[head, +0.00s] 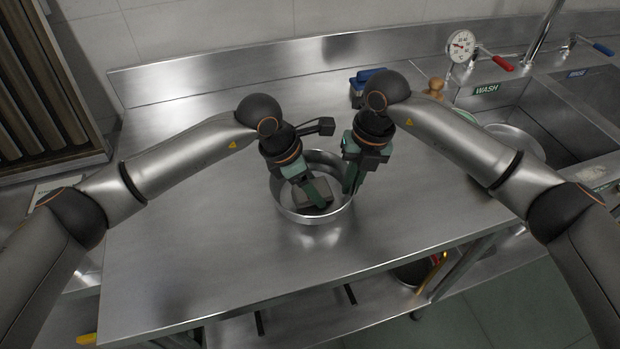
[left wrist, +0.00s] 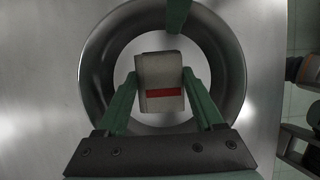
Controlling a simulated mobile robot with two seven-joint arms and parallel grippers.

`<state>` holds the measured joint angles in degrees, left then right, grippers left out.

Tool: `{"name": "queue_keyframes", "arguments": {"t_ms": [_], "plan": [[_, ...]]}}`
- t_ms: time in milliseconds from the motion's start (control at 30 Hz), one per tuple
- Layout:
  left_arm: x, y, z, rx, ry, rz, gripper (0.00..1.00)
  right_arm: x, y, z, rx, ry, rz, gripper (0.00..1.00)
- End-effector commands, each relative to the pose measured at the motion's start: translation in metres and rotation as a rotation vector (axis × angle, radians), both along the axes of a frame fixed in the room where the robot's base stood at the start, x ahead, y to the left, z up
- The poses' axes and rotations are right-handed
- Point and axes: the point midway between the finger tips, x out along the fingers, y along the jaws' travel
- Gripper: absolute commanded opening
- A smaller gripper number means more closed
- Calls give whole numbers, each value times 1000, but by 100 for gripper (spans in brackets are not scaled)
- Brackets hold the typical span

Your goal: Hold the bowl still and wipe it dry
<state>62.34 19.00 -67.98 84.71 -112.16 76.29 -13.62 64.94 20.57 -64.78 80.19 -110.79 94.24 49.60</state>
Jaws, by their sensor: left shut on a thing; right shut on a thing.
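A round metal bowl (head: 290,213) stands on the steel table, and its wide rim shows in the left wrist view (left wrist: 93,65). My left gripper (head: 313,197) reaches down into the bowl, shut on a folded pale cloth with a red stripe (left wrist: 160,70). The cloth (head: 318,187) is over the bowl's inside; whether it touches the metal is unclear. My right gripper (head: 350,183) is shut on the bowl's right rim. One of its green fingers shows at the top of the left wrist view (left wrist: 178,14).
The steel table (head: 190,240) is clear left of and in front of the bowl. A blue item (head: 368,76) and a wooden object (head: 436,86) are behind my right arm. A sink marked WASH (head: 486,88), with a round dial (head: 461,46), is at the right. A backsplash (head: 240,67) runs behind.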

Motion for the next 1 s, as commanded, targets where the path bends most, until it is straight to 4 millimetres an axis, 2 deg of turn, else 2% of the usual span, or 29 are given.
{"name": "queue_keyframes", "arguments": {"t_ms": [100, 333, 700, 1000], "plan": [[-11, -2, -3, 3, 6, -3, 25, 0, -1, -1, -3, 2, 0, 0], [-18, -4, -5, 6, 8, -1, 25, 0, -1, -1, -2, 1, 0, 0], [7, 5, -4, 9, 8, 3, 25, 0, 0, 0, -2, 1, 1, 0], [17, 8, -2, 10, 5, 2, 25, 0, 0, 0, -2, 1, 1, 0]]}}
